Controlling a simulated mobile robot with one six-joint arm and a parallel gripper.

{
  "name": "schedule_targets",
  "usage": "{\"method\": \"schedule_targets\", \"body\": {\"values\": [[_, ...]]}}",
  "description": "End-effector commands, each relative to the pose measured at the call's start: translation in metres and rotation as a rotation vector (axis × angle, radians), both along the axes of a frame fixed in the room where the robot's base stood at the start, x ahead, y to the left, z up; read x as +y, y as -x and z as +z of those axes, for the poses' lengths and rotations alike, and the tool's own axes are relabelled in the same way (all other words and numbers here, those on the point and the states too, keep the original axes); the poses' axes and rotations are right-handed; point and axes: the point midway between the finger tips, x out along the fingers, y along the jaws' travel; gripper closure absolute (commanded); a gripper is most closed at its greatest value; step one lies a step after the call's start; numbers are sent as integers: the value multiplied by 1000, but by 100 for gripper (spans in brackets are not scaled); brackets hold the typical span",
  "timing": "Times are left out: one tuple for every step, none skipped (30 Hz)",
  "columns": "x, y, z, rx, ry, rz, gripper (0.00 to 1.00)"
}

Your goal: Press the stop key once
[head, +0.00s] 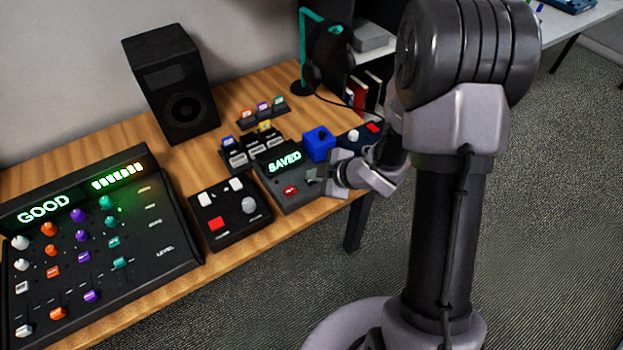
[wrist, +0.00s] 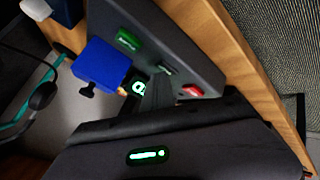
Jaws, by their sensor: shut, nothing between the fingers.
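A dark grey recorder (head: 298,202) stands near the table's front edge, with a lit screen (head: 284,163) reading "SAVED". A red key (head: 290,190) shows on it, left of my gripper (head: 316,180). In the wrist view the recorder (wrist: 176,42) has a green key (wrist: 128,40), a dark grey key (wrist: 167,70) and a red key (wrist: 192,90) in a row. The key labels are too small to read. My gripper (wrist: 158,82) is shut and empty, its tips close to the dark grey key. I cannot tell whether they touch it.
A blue block (head: 319,146) with a black knob stands just behind my gripper. A black box (head: 228,228) with a red button sits left of the recorder. A mixer (head: 165,235) reading "GOOD" is farther left. A speaker (head: 172,85) and a headphone stand (head: 303,45) are behind.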

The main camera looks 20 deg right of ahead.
Motion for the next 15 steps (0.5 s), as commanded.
{"method": "schedule_targets", "body": {"values": [[0,0,0,0,0,0,100],[0,0,0,0,0,0,100],[0,0,0,0,0,0,100],[0,0,1,0,0,0,100],[0,0,1,1,0,1,100],[0,0,3,0,0,0,100],[0,0,5,0,0,0,100],[0,0,6,0,0,0,100],[0,0,9,0,0,0,100],[0,0,11,0,0,0,100],[0,0,13,0,0,0,100],[0,0,15,0,0,0,100],[0,0,17,0,0,0,100],[0,0,17,0,0,0,100],[0,0,17,0,0,0,100]]}}
